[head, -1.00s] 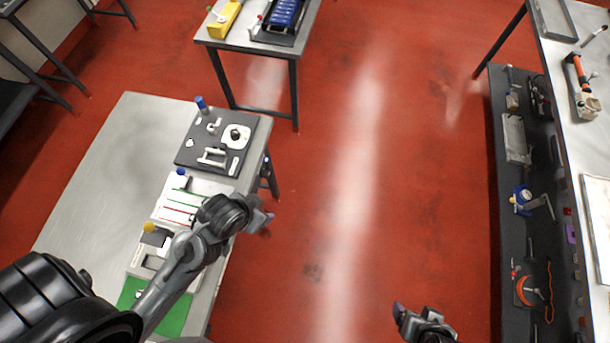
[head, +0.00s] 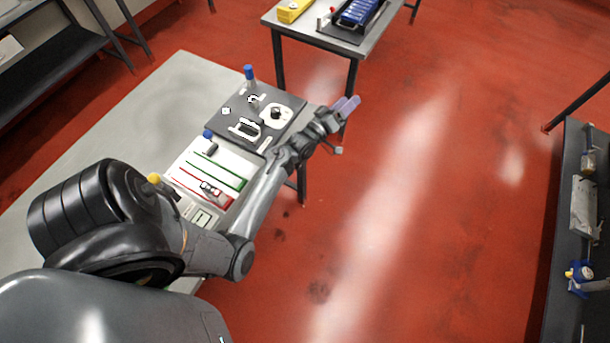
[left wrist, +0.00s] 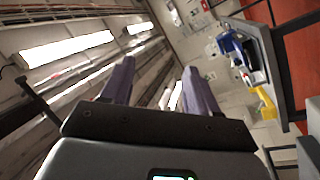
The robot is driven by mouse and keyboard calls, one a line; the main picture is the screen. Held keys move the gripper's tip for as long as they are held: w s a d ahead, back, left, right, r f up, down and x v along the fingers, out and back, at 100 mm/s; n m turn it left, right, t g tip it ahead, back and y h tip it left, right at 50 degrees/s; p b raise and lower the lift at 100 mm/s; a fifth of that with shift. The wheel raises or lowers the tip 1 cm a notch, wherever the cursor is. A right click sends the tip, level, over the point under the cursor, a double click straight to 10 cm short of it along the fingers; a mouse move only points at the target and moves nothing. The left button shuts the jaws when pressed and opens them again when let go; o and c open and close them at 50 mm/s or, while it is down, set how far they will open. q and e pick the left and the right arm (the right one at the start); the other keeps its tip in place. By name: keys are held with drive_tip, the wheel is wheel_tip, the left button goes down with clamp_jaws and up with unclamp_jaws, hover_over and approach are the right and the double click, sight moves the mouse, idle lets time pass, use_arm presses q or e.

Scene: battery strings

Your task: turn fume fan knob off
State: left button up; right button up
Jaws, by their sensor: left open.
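A dark round knob (head: 277,113) sits on a white plate on the dark board (head: 288,98) at the right end of the near-left table. It may be the fume fan knob; no label is readable and its setting cannot be told. My left gripper (head: 345,103) is just right of the board, past the table's edge, apart from the knob. Its purple fingers are open and empty. In the left wrist view the open fingers (left wrist: 158,85) point at the ceiling and far wall, and no knob shows there. My right gripper is out of view.
The near table (head: 165,88) also holds a white panel with green and red strips (head: 213,170) and a blue-capped post (head: 249,74). A second table (head: 372,47) with a yellow thing (head: 293,10) and a blue battery tray (head: 358,12) stands behind. Open red floor lies right.

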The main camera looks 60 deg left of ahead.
use_arm(q)
drive_tip(key=s+a+f+n+y+b, duration=0.25)
drive_tip(key=f+n+y+b, duration=0.2)
drive_tip(key=n+y, duration=0.65)
use_arm(e)
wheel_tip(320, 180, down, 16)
drive_tip(key=b, duration=1)
use_arm(q)
drive_tip(key=m+g, duration=2.9)
drive_tip(key=m, duration=0.6)
approach(300, 166)
drive_tip(key=p+x, duration=0.4)
drive_tip(key=x, duration=0.3)
drive_tip(key=shift+s+a+r, duration=0.1)
drive_tip(key=shift+s+a, duration=0.4)
drive_tip(key=shift+a, duration=0.2)
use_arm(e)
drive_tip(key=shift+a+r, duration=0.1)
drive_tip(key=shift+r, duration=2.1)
use_arm(q)
drive_tip(key=shift+c, duration=0.2)
